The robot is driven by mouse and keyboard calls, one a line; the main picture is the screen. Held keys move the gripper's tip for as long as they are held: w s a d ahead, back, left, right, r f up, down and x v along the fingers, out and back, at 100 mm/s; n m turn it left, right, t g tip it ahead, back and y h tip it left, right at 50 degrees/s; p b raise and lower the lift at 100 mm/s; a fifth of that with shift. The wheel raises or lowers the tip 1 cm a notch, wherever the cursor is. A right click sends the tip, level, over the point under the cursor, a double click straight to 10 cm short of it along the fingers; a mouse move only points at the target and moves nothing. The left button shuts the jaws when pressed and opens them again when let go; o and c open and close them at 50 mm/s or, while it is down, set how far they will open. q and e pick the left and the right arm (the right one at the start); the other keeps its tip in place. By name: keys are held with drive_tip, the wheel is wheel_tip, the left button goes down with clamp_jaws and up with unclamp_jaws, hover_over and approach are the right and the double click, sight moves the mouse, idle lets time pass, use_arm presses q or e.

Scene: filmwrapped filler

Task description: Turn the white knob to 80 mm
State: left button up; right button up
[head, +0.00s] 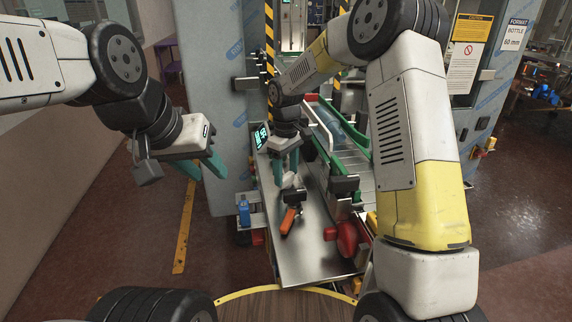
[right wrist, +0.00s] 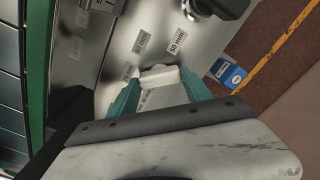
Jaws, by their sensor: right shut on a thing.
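The white knob (right wrist: 160,76) is a short white bar on a bare metal panel (right wrist: 190,75) in the right wrist view. My right gripper (right wrist: 165,92) is shut on it, a teal finger at each end. Printed mm labels surround the knob; one label (right wrist: 177,41) appears to read 50 mm, another (right wrist: 143,42) is hard to read, and others are partly hidden. Which label the knob points at cannot be told. In the head view my right gripper (head: 286,168) reaches down to the metal plate. My left gripper (head: 202,166) is open and empty, left of the machine.
An orange-handled tool (head: 289,218) lies on the metal plate (head: 310,255). A lit display (head: 261,136) is beside my right gripper. A red handwheel (head: 351,238) and green-railed conveyor (head: 340,130) are to the right.

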sight(286, 175)
drive_tip(key=n, duration=0.4)
drive_tip(key=shift+n, duration=0.3)
drive_tip(key=n, duration=0.4)
drive_tip(key=shift+n, duration=0.3)
drive_tip(key=o, duration=1.4)
drive_tip(key=shift+c, duration=0.2)
drive_tip(key=shift+r, duration=3.95)
